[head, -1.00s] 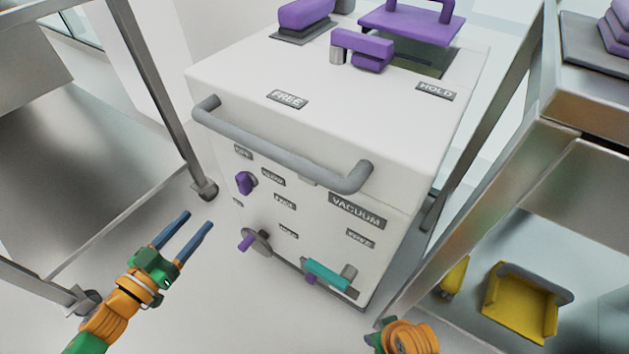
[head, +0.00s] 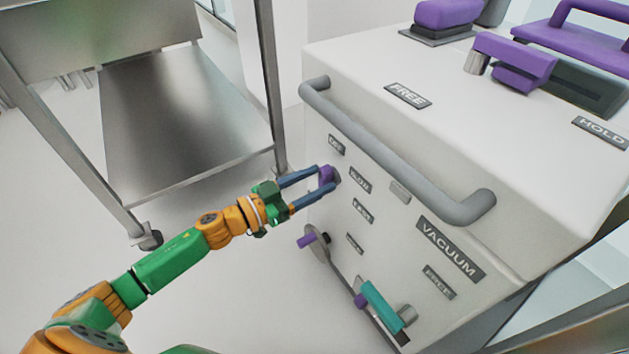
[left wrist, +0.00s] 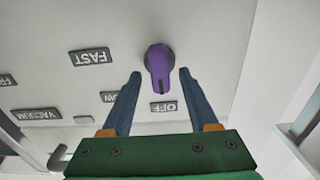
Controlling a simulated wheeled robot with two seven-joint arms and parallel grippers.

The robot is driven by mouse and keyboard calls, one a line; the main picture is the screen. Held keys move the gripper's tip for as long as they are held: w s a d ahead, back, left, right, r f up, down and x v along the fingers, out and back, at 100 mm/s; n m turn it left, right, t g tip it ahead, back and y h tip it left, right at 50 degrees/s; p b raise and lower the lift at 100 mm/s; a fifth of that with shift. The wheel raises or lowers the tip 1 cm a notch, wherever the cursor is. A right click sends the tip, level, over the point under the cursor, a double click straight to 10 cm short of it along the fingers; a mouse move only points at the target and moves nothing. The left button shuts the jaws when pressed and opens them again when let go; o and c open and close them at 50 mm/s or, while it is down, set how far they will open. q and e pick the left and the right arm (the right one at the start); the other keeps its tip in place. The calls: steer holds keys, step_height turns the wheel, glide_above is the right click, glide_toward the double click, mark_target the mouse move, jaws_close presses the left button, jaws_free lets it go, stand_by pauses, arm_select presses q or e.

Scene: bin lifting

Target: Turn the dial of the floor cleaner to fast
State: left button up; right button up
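The floor cleaner (head: 360,75) is a white box with a grey handle bar across its front. Its purple dial (head: 327,176) is on the front panel near the left edge. The dial (left wrist: 159,66) also shows in the left wrist view, its marked tip toward the OFF label (left wrist: 163,106); the FAST label (left wrist: 92,57) is to the left. My left gripper (head: 325,179) is open, its blue fingers on either side of the dial. In the left wrist view, gaps show between dial and fingertips. My right gripper is not in view.
The handle bar (head: 395,155) juts out above and right of the dial. A purple-tipped lever (head: 307,241) and a teal handle (head: 381,305) are lower on the panel. A steel cart (head: 185,105) stands at left. Purple parts (head: 512,62) sit on top.

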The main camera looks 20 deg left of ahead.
arm_select(q)
jaws_close()
